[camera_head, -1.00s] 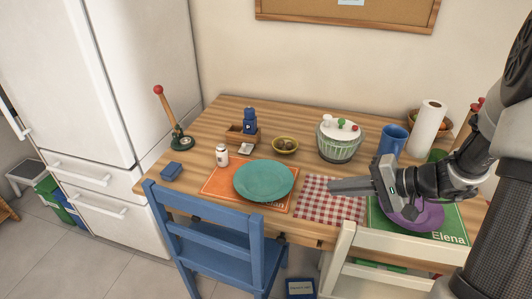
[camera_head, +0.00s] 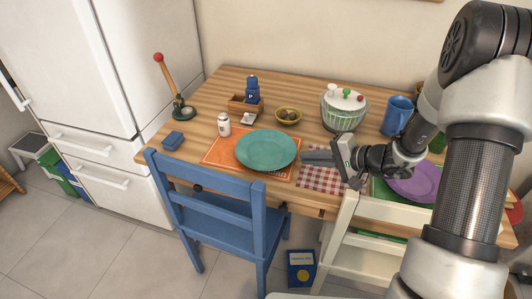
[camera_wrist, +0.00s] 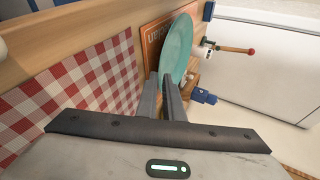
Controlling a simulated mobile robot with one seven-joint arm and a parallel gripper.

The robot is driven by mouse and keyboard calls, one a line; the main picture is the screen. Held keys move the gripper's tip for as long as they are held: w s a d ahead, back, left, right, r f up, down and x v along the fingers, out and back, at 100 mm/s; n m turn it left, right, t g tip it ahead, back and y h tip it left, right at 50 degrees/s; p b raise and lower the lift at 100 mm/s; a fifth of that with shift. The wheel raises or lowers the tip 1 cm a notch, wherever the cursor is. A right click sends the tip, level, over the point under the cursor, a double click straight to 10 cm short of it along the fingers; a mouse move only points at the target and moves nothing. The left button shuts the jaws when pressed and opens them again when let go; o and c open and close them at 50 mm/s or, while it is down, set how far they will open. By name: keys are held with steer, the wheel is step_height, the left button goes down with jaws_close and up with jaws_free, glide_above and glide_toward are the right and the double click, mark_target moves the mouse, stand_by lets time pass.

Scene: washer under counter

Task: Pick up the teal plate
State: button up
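The teal plate (camera_head: 266,149) lies flat on an orange placemat (camera_head: 222,155) on the wooden table. My gripper (camera_head: 304,157) is just right of the plate, above the checked placemat, with its fingers pointing at the plate's right edge. In the wrist view the teal plate (camera_wrist: 177,48) is beyond the fingertips, and my gripper (camera_wrist: 161,76) shows two fingers with a narrow gap between them and nothing held. I cannot tell whether a fingertip touches the rim.
A blue chair (camera_head: 222,205) and a cream chair (camera_head: 345,240) stand at the table's front. A white shaker (camera_head: 224,124), an olive bowl (camera_head: 288,116) and a green striped bowl (camera_head: 343,112) stand behind the plate. A purple plate (camera_head: 414,184) lies to the right.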

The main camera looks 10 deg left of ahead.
mark_target(292, 159)
steer(key=x, duration=0.5)
steer(key=shift+s+a+b, duration=0.15)
steer(key=shift+s+b, duration=0.1)
steer(key=shift+b, duration=0.15)
jaws_close()
steer(key=shift+r, duration=0.15)
